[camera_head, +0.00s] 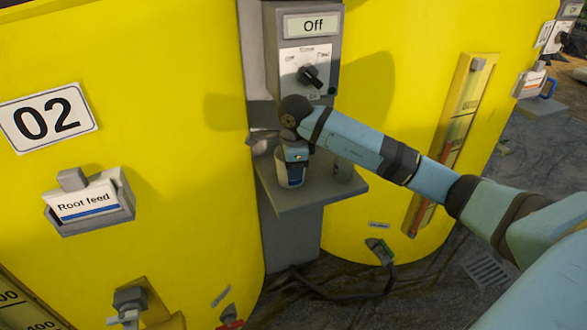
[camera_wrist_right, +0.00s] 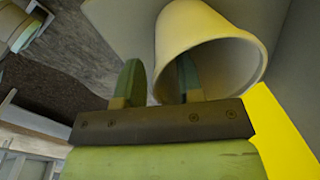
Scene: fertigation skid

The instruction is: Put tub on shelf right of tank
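The tub (camera_head: 288,176), a small white cup with a blue label, stands upright on the grey shelf (camera_head: 310,200) right of the yellow tank marked 02 (camera_head: 190,190). My right gripper (camera_head: 293,155) is at the tub's rim, in front of its upper part. In the right wrist view the tub (camera_wrist_right: 205,28) shows its open mouth. One finger is inside the mouth and the other outside the wall, with a gap between the fingers of the right gripper (camera_wrist_right: 160,80). The fingers look apart, not pinched on the wall. My left gripper is out of view.
A grey control box (camera_head: 313,40) with an "Off" display and a knob sits above the shelf. A second yellow tank (camera_head: 400,110) stands at the right. A "Root feed" card holder (camera_head: 90,205) is on the left tank. A dark cable (camera_head: 350,297) lies below.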

